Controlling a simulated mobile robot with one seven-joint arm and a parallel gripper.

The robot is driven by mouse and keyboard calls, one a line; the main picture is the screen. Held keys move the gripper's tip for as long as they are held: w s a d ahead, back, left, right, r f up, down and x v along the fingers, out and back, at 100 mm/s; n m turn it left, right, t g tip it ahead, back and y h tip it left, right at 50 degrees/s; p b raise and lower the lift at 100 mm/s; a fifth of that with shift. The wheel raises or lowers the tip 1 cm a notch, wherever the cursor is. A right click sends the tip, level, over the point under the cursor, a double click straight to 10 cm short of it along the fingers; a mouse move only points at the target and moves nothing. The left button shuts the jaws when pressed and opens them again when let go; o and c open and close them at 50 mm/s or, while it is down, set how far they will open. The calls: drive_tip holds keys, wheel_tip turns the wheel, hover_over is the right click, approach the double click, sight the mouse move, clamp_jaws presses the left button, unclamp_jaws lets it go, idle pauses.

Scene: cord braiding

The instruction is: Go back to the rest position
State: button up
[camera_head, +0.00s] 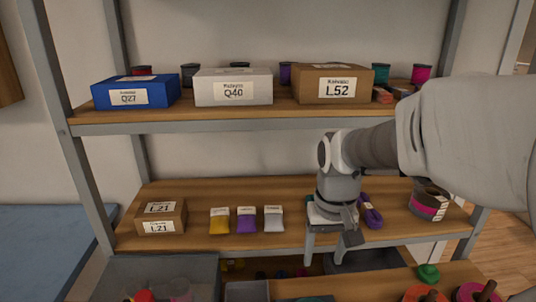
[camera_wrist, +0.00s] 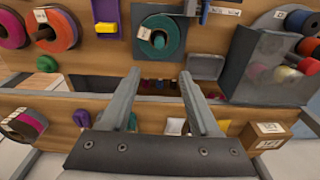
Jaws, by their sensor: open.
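My gripper (camera_head: 331,243) is at the front edge of the middle shelf (camera_head: 185,195), right of centre in the head view, with its fingers pointing down. The fingers are apart with nothing held between them. The wrist view also shows the two fingers (camera_wrist: 160,76) spread and empty. A purple cord bundle (camera_head: 369,211) lies on the shelf just right of my gripper. A small teal-and-white item is partly hidden behind my gripper. The rest position itself is not marked in either view.
Yellow (camera_head: 219,221), purple (camera_head: 246,220) and white (camera_head: 273,218) packets line the shelf left of my gripper, beside box L21 (camera_head: 161,217). A striped roll (camera_head: 429,203) stands at right. Boxes Q27 (camera_head: 135,92), Q40 (camera_head: 233,87) and L52 (camera_head: 333,84) sit above. Spools (camera_wrist: 160,37) lie on the lower surface.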

drive_tip(key=s+r+t, duration=0.4)
drive_tip(key=s+r, duration=0.2)
drive_tip(key=s, duration=0.6)
drive_tip(key=shift+r+t, duration=0.4)
idle(1.0)
